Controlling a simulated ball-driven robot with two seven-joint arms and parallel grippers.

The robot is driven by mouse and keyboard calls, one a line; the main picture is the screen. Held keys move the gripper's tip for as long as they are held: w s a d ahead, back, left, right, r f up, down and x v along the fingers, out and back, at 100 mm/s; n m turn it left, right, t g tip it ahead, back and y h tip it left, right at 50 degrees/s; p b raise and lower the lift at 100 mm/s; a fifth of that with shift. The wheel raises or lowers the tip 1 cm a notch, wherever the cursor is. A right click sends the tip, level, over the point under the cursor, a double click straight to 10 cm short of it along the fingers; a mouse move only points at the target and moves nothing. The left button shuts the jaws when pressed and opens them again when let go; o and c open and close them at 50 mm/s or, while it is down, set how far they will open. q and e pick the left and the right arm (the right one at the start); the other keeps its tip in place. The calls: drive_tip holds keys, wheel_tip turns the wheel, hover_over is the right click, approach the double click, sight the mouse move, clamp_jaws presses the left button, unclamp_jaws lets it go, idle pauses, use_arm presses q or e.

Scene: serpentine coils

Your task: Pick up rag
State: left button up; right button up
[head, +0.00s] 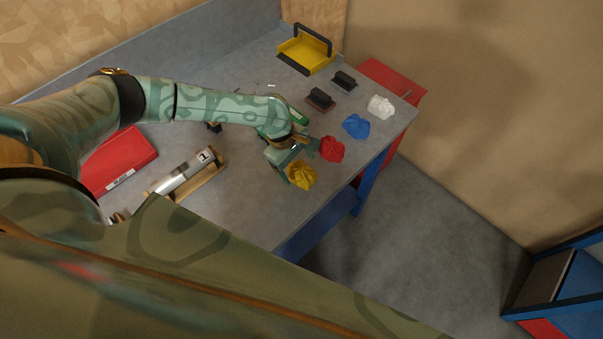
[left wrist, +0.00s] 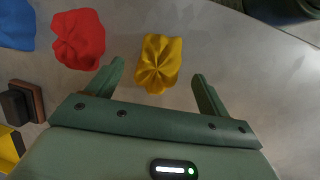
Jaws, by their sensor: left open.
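Several crumpled rags lie in a row along the right edge of the grey workbench: a yellow rag (head: 302,175), a red rag (head: 332,149), a blue rag (head: 356,126) and a white rag (head: 381,106). My left gripper (head: 293,172) is at the yellow rag in the head view. In the left wrist view the gripper (left wrist: 158,82) is open, with the yellow rag (left wrist: 159,63) between and just beyond its fingertips. The red rag (left wrist: 78,40) lies left of the left finger, and the blue rag (left wrist: 17,25) is at the corner. My right gripper is not in view.
The workbench (head: 240,200) also holds a yellow tray (head: 306,56) with a black handle, two dark block-like tools (head: 320,99), a red box (head: 122,160) and a metal cylinder on a wooden holder (head: 184,172). A red cabinet (head: 395,80) stands behind the bench. Open floor lies to the right.

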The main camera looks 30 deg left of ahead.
use_arm(q)
drive_tip(key=shift+x, duration=0.95)
drive_tip(key=c, duration=0.9)
drive_tip(key=shift+c, duration=0.9)
drive_tip(key=shift+r, duration=0.1)
drive_tip(key=r, duration=0.2)
drive_tip(key=r+p, duration=0.1)
drive_tip(key=r, duration=0.1)
drive_tip(key=shift+s, duration=0.2)
drive_tip(key=s+r+p, duration=0.2)
drive_tip(key=s+r, duration=0.2)
drive_tip(key=s, duration=0.2)
drive_tip(key=s+a+r+p, duration=0.1)
drive_tip(key=s+r+p, duration=0.1)
drive_tip(key=s+r, duration=0.3)
drive_tip(key=s, duration=0.2)
drive_tip(key=shift+s+a, duration=0.2)
drive_tip(key=shift+s, duration=0.05)
